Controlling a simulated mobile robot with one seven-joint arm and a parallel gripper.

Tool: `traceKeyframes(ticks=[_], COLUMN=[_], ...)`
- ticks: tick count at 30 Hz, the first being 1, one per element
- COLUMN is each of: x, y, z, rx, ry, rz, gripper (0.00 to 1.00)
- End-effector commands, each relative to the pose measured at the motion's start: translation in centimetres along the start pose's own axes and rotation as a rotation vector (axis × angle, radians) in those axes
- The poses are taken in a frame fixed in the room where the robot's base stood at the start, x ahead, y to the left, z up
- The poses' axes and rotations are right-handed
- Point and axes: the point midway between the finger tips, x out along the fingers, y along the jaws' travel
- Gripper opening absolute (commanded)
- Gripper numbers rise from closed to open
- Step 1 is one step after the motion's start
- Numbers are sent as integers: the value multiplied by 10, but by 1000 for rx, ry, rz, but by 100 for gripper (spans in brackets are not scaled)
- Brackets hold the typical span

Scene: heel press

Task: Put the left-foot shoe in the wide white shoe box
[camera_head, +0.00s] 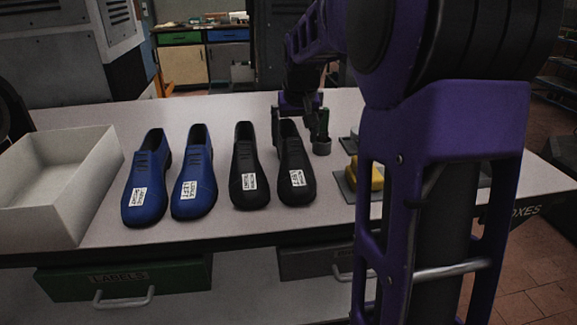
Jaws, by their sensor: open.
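The wide white shoe box (98,185) stands open at the left of the table. Four shoes lie in a row beside it, toes toward me: a blue shoe (147,190), a second blue shoe (194,180), a black shoe (247,175) and a second black shoe (294,160). Each has a white label; the second blue one seems to read LEFT, and the rightmost black one possibly LEFT too. The other labels are too small to read surely. My gripper (299,134) is open at the heel of the rightmost black shoe, a finger on either side. Contact cannot be told.
A yellow object (374,178) on a grey plate lies right of the shoes, partly hidden by my arm. The table (230,229) has clear strips in front of and behind the shoes. A green drawer (120,280) is below its front edge.

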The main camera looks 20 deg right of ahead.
Motion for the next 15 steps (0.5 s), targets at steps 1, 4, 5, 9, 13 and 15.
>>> traceKeyframes(ticks=[1, 4, 5, 9, 13, 15], x=[7, 12, 13, 22, 42, 52], y=[0, 0, 0, 1, 3, 3], z=[1, 0, 0, 2, 5, 5], rx=[0, 0, 0, 1, 1, 1], ry=[-2, -1, 0, -2, -3, -2], rz=[0, 0, 0, 0, 0, 0], gripper=[100, 100, 100, 100, 100, 100])
